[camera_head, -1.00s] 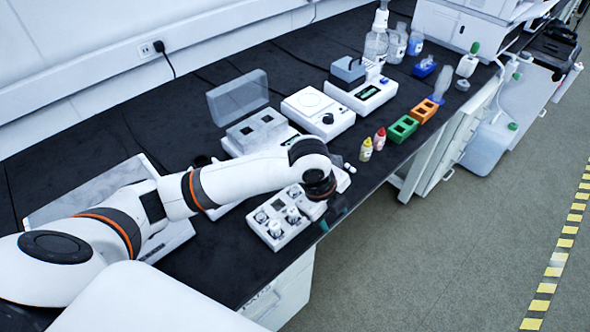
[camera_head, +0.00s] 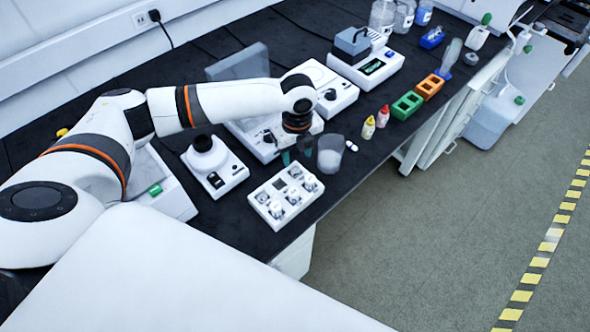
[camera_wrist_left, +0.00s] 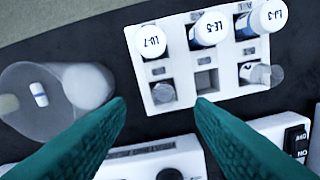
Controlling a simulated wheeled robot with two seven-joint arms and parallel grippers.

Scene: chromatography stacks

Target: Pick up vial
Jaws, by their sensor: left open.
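A white vial rack (camera_head: 286,197) stands near the table's front edge. It holds several small clear vials with white caps, and one square slot (camera_wrist_left: 207,82) looks empty. In the left wrist view, cap labels face me, such as on the vial at the rack's left (camera_wrist_left: 151,41), the middle one (camera_wrist_left: 208,29) and the right one (camera_wrist_left: 264,19). My left gripper (camera_head: 295,152) is open and empty, above the table just behind the rack. In the left wrist view its teal fingers (camera_wrist_left: 160,108) spread below the rack's near row, touching no vial. My right gripper is not in view.
A clear beaker (camera_head: 330,154) stands close beside my left gripper. A small white piece (camera_head: 350,146) lies past it. A white round-topped device (camera_head: 213,165) is left of the rack. Yellow and red bottles (camera_head: 375,122) and green and orange racks (camera_head: 407,104) stand farther right.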

